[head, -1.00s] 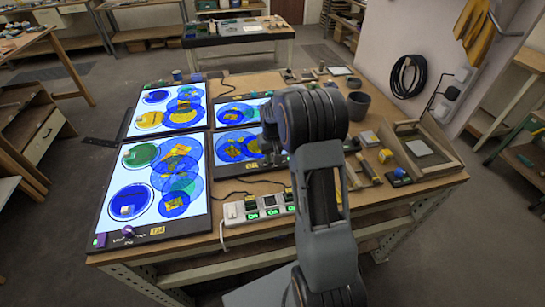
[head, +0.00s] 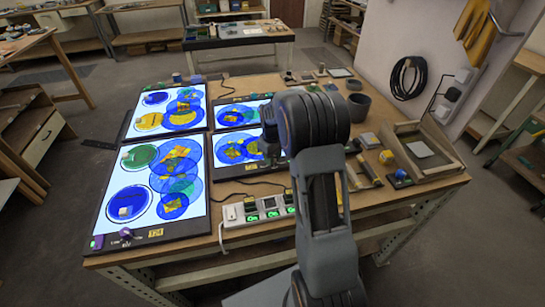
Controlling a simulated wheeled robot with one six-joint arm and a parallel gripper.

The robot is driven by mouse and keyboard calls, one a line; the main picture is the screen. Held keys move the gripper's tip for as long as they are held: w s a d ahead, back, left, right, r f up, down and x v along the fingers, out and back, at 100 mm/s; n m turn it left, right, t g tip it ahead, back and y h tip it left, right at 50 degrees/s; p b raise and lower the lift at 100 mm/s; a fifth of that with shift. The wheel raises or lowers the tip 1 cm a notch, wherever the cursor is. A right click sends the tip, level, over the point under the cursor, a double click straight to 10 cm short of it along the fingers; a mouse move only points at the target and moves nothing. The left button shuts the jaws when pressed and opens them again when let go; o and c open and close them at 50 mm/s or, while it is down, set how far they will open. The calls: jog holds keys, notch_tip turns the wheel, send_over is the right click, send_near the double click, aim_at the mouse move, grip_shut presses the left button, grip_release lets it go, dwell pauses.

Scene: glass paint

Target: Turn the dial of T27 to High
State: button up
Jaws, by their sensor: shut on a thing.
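Several lit panels with dark frames lie on the workbench, and I cannot read which is T27. The large front-left panel (head: 101,218) carries a small purple dial (head: 125,233) on its front edge, beside a yellow label (head: 155,233) too small to read surely. A smaller front-middle panel (head: 222,148) lies partly behind my arm. Any dial on its front edge is too small or hidden. My arm rises from the bottom and bends over the bench. Its dark wrist part shows left of the elbow, over that panel's right side. My gripper's fingers are hidden behind my arm.
A white power strip (head: 230,217) with green lights lies at the bench's front. Two more lit panels (head: 150,122) (head: 228,116) lie behind.

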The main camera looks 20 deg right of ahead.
jog(key=o, duration=0.9)
jog(key=shift+o, duration=0.2)
jog(key=shift+r, duration=0.1)
notch_tip(320, 180, up, 14)
jog(key=shift+b, duration=0.3)
jog(key=shift+w+f, duration=0.1)
jog(key=shift+f, duration=0.1)
